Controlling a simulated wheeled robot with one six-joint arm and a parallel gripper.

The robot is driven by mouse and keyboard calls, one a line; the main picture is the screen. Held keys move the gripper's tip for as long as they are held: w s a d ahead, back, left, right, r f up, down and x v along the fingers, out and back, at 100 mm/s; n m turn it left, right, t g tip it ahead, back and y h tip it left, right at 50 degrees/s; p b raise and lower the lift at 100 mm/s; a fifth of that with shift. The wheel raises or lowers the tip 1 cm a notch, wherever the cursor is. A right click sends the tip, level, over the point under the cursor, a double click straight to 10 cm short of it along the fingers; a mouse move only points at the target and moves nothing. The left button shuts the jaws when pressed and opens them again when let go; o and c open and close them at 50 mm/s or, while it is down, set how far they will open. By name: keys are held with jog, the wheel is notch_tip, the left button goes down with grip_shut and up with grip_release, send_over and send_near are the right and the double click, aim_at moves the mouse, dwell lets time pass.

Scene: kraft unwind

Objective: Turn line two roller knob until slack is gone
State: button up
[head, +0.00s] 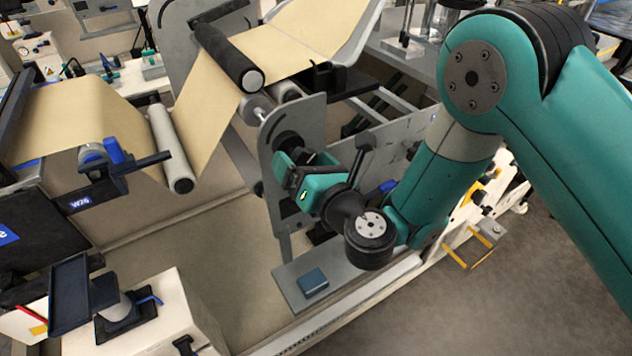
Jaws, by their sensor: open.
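My green gripper (292,172) is at the grey side plate (310,118) in the middle of the head view. Its jaws are open and lie close to a dark round knob (288,138) on that plate. The gripper hides part of the knob, and I cannot tell whether they touch. The brown kraft web (205,95) runs down from a black roller (228,57) to a grey roller (170,148). It then rises to the left toward a wide brown sheet (70,120).
A small dark blue box (313,282) lies on the grey base plate below my gripper. A dark tilted screen (72,292) stands on a white cabinet at bottom left. A yellow bracket (478,250) juts from the frame at right. Grey floor (470,310) is open at bottom right.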

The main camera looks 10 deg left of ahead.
jog(key=b+v, duration=0.6)
jog(key=b, duration=0.3)
jog(key=shift+s+d, duration=0.1)
jog(key=s+r+n+g+y+p, duration=0.2)
jog(key=s+r+n+g+y, duration=0.35)
jog(key=n, duration=0.85)
jog(key=s+d+r+n+g+h+p, duration=0.1)
jog(key=s+d+n+g+h, duration=0.1)
jog(key=d+n, duration=0.4)
jog(key=s+d+r+n+g+h+p, duration=0.1)
jog(key=s+d+n+g+h, duration=0.2)
jog(key=n+h, duration=0.4)
jog(key=d+n+g, duration=0.1)
jog(key=d+n, duration=0.1)
jog(key=n, duration=0.5)
jog(key=shift+d, duration=0.4)
jog(key=s+d+n+h, duration=0.1)
jog(key=d, duration=0.2)
jog(key=s+d+n+g+h, duration=0.1)
jog(key=d+n+h, duration=0.1)
jog(key=d, duration=0.2)
jog(key=s+d+n+h+p, duration=0.1)
jog(key=s+d+n+h, duration=0.1)
jog(key=d, duration=0.1)
jog(key=shift+d+r+g, duration=0.15)
jog(key=shift+d+g, duration=0.1)
jog(key=shift+d, duration=0.15)
jog(key=shift+c, duration=0.2)
